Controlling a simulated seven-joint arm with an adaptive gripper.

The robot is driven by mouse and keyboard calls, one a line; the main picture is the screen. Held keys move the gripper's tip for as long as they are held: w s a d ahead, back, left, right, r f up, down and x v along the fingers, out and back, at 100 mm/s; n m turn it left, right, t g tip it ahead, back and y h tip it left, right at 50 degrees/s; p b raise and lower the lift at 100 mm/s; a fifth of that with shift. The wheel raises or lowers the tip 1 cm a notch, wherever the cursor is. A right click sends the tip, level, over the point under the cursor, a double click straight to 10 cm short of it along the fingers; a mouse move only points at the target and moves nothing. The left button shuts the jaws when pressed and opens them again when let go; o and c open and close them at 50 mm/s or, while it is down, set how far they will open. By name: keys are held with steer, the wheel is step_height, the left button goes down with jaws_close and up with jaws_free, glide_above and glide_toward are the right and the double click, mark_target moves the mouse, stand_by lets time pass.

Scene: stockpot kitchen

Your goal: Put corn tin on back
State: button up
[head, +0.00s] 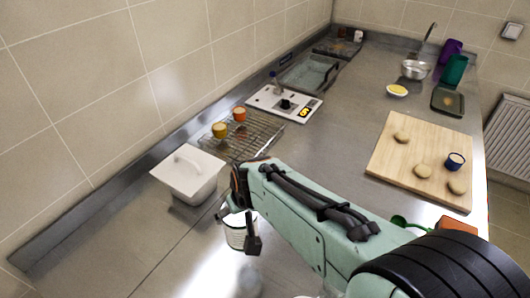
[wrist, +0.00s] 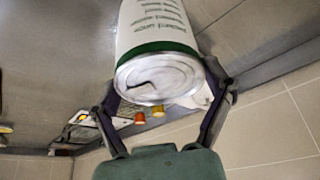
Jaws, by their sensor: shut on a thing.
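The tin (head: 236,236) is a white can with a green band and a bare metal end. My gripper (head: 240,228) is shut on it, one finger on each side, at the front left of the counter, just right of the white lidded box. In the wrist view the tin (wrist: 160,72) fills the upper middle between both fingers, its metal end facing the camera. The print on its label is too blurred to read. My arm hides part of the counter beside it. I cannot tell whether the tin touches the counter.
The white lidded box (head: 188,174) stands near the wall. Behind it are a wire rack (head: 262,139) with yellow (head: 220,130) and orange (head: 239,114) cups, and a white appliance (head: 284,103). A wooden board (head: 423,157) with buns lies right. The middle of the counter is clear.

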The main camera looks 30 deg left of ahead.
steer(key=w+a+f, duration=0.7)
steer(key=a+f, duration=0.2)
steer(key=f, duration=0.2)
steer(key=shift+f, duration=0.35)
steer(key=shift+f, duration=0.1)
steer(key=o, duration=1.1)
steer(key=shift+f, duration=0.1)
steer(key=v, duration=1.2)
steer(key=shift+s+r, duration=0.1)
steer(key=shift+r, duration=0.15)
